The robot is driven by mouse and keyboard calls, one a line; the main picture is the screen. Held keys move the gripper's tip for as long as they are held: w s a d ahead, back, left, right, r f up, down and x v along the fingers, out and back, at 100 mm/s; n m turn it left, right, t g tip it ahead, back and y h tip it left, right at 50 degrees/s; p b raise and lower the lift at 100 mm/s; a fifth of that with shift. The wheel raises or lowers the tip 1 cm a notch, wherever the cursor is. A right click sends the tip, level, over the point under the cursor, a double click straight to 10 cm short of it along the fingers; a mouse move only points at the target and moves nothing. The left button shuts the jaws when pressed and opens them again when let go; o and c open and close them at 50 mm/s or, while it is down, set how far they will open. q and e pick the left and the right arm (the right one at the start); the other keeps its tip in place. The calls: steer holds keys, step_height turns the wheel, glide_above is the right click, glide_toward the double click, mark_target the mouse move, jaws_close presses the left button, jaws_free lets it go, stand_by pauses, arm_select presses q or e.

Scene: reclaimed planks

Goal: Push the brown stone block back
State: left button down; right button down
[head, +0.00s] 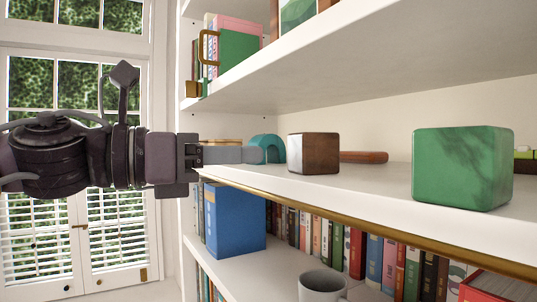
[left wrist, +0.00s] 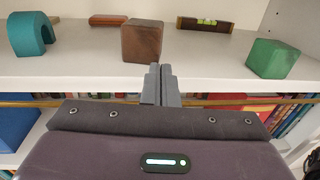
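The brown stone block (head: 313,153) stands on the middle shelf, near its front edge. It also shows in the left wrist view (left wrist: 142,41), just beyond my fingertips and slightly left of them. My left gripper (head: 250,155) reaches in from the left at the shelf's front edge. Its two grey fingers (left wrist: 161,84) are together with nothing between them. In the head view a gap shows between the fingertips and the block. My right gripper is in neither view.
On the same white shelf (left wrist: 215,72) are a teal arch (head: 270,147), a green block (head: 462,168), a brown rod (head: 364,157) behind, and a spirit level (left wrist: 206,24). Books, a blue box (head: 235,218) and a grey mug (head: 321,287) sit below. Another shelf hangs above.

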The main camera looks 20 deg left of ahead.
mark_target(303, 152)
arm_select(q)
steer(key=p+x, duration=0.2)
steer(key=x, duration=0.2)
steer(key=shift+w+d+r, duration=0.15)
steer(key=shift+w+d, duration=0.25)
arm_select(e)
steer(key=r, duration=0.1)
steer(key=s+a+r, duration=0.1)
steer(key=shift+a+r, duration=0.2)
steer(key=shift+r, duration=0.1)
arm_select(q)
steer(key=shift+w, duration=0.1)
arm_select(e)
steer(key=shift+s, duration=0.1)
arm_select(q)
steer(key=shift+w+d+p, duration=0.1)
steer(key=shift+d+p, duration=0.05)
steer(key=shift+p, duration=0.15)
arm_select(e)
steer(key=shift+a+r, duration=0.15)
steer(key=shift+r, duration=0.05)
arm_select(q)
steer(key=shift+w+d, duration=0.25)
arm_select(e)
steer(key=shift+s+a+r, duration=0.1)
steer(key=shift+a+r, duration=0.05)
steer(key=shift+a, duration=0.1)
